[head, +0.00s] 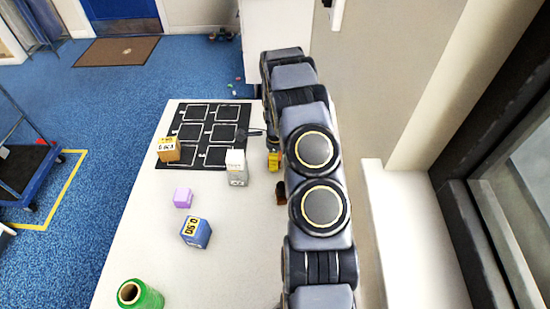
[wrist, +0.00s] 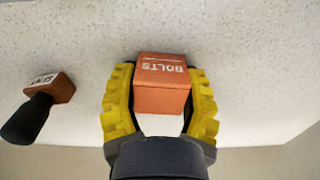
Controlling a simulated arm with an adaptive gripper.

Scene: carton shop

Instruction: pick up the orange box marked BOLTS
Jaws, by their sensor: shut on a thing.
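The orange box marked BOLTS (wrist: 161,98) is between the yellow fingers of my gripper (wrist: 160,76) in the wrist view. The fingers are shut on its two sides, and its lettering faces the camera upside down. In the head view, a yellow finger of my gripper (head: 273,159) shows just left of my arm, near the right edge of the table. I cannot make out the orange box for sure in that view. Whether it touches the table or hangs just above it is hard to tell.
A brown stamp with a black handle (wrist: 62,87) lies left of the box. A black mat (head: 190,143), a tan box (head: 168,152), a white box (head: 236,172), a purple cube (head: 183,198), a blue box (head: 196,234) and a green spool (head: 150,297) stand on the table (head: 140,240).

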